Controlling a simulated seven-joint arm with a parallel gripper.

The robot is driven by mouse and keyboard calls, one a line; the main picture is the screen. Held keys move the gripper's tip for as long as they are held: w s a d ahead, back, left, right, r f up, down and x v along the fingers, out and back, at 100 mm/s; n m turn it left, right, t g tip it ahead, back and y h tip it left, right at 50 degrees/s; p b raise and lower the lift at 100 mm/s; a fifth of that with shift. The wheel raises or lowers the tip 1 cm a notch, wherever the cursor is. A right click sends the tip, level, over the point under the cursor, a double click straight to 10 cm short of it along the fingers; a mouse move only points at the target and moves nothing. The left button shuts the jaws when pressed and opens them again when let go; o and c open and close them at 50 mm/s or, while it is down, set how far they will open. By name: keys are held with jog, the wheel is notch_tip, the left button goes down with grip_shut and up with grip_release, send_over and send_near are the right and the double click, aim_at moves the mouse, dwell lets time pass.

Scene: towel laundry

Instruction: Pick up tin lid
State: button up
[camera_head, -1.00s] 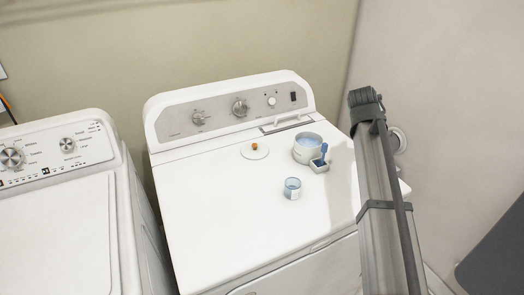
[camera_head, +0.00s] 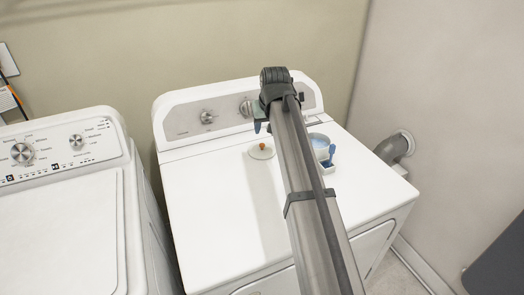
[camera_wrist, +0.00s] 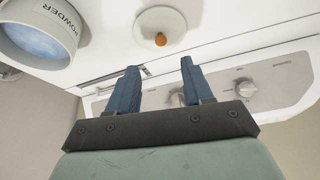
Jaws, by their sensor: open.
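The tin lid (camera_head: 262,153) is a white disc with a small orange knob, lying flat on top of the right-hand machine. In the wrist view the lid (camera_wrist: 150,21) is at the top middle, with its knob facing me. My gripper (camera_wrist: 160,64) is open and empty, its two blue fingers apart. In the wrist view the lid shows beyond the fingertips, not between them. In the head view my gripper (camera_head: 261,118) is mostly hidden by my arm, above and behind the lid near the control panel.
The open tin (camera_wrist: 66,40), labelled POWDER and holding blue powder, stands right of the lid in the head view (camera_head: 312,150). The control panel (camera_head: 185,121) rises behind. The machine's left front top is clear.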

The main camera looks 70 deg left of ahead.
send_near(262, 144)
jog(key=x, duration=0.3)
jog(key=shift+w+d+f, duration=0.1)
jog(key=shift+d+f, duration=0.1)
jog(key=shift+a+x, duration=0.1)
jog(key=shift+x, duration=1.25)
jog(key=shift+a+x, duration=0.15)
jog(key=shift+x, duration=1.15)
jog(key=shift+r, duration=0.1)
jog(key=shift+c, duration=0.4)
grip_shut()
